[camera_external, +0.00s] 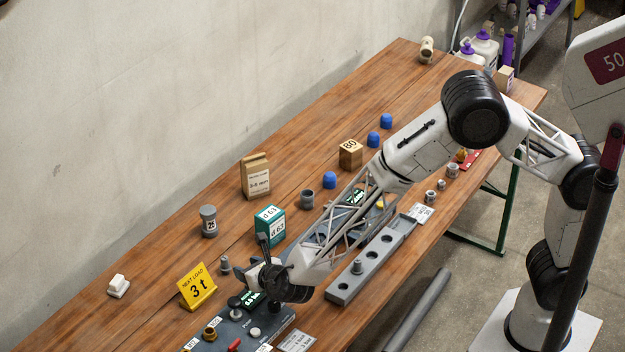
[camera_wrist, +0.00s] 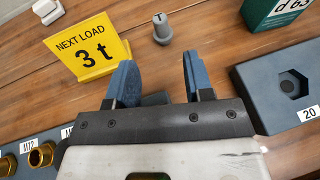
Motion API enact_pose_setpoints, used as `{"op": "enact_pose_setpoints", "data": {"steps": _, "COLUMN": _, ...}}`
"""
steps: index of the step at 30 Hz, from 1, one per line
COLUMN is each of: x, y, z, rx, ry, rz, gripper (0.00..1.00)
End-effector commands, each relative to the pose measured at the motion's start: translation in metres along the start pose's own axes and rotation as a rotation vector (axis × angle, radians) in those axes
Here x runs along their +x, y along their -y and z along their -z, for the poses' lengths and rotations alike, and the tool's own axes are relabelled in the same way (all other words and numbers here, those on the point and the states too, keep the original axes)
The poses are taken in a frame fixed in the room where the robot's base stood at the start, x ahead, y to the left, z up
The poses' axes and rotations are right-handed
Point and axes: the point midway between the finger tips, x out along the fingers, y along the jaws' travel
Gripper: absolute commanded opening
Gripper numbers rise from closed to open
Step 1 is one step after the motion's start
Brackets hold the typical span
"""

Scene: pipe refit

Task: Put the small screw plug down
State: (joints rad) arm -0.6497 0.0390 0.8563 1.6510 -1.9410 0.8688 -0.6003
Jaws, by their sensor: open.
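A yellow "NEXT LOAD 3 t" sign (camera_external: 197,287) stands left of the plug. A teal d 63 box (camera_external: 269,226) stands behind my gripper. A dark panel (camera_external: 215,330) with brass fittings lies in front. A grey hole block (camera_external: 343,291) lies to the right.

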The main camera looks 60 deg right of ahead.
Motion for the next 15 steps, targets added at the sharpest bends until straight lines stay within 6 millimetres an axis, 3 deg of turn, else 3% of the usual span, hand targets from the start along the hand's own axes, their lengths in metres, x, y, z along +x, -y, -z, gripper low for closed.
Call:
{"op": "enact_pose_setpoints", "data": {"steps": 8, "x": 0.0, "y": 0.007, "z": -0.006, "rx": 0.022, "ry": -0.003, "rz": 0.015, "gripper": 0.47}}
{"op": "enact_pose_setpoints", "data": {"steps": 11, "x": -0.002, "y": 0.021, "z": -0.019, "rx": 0.071, "ry": -0.009, "rz": 0.047, "gripper": 0.47}}
{"op": "enact_pose_setpoints", "data": {"steps": 15, "x": -0.007, "y": 0.061, "z": -0.049, "rx": 0.202, "ry": -0.026, "rz": 0.132, "gripper": 0.47}}
